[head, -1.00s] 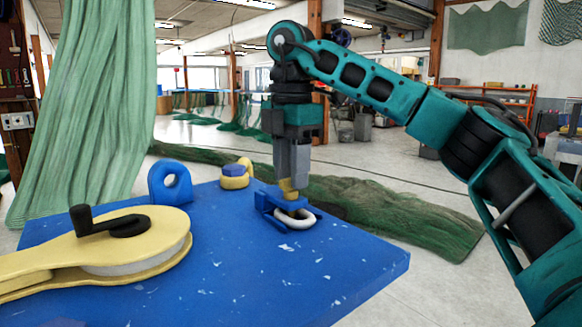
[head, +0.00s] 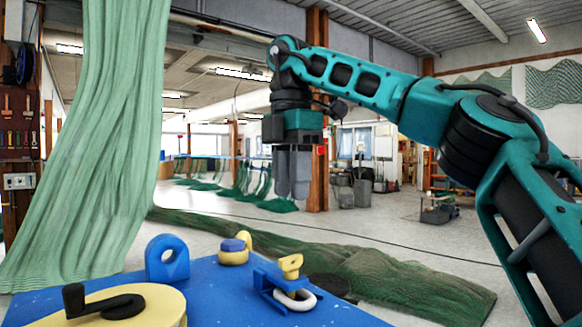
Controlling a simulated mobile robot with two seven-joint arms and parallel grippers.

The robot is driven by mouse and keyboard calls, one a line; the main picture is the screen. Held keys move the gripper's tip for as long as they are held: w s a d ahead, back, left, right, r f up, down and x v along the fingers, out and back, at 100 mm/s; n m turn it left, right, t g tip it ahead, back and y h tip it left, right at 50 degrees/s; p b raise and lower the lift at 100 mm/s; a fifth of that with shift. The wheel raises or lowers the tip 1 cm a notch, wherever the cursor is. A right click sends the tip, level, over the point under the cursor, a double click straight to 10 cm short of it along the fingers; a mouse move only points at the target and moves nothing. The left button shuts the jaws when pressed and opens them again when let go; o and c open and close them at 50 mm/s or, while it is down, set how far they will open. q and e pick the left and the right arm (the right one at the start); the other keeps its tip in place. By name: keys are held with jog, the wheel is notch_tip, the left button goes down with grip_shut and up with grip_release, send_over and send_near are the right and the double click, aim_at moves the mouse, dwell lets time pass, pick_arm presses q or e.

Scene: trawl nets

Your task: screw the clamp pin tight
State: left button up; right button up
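A blue clamp (head: 268,285) stands on the blue table top (head: 225,300), with the yellow clamp pin (head: 290,266) sticking up from it, its flat head on top. A white ring (head: 297,301) sits at the clamp's front right. My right gripper (head: 291,196) points straight down well above the pin, apart from it. Its two grey fingers show side by side with a narrow split between them and nothing held. My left gripper is not in view.
A yellow reel with a black crank (head: 103,303) is at the front left. Green netting (head: 350,255) lies on the floor behind the table.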

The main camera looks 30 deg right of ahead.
jog(key=shift+r, duration=1.05)
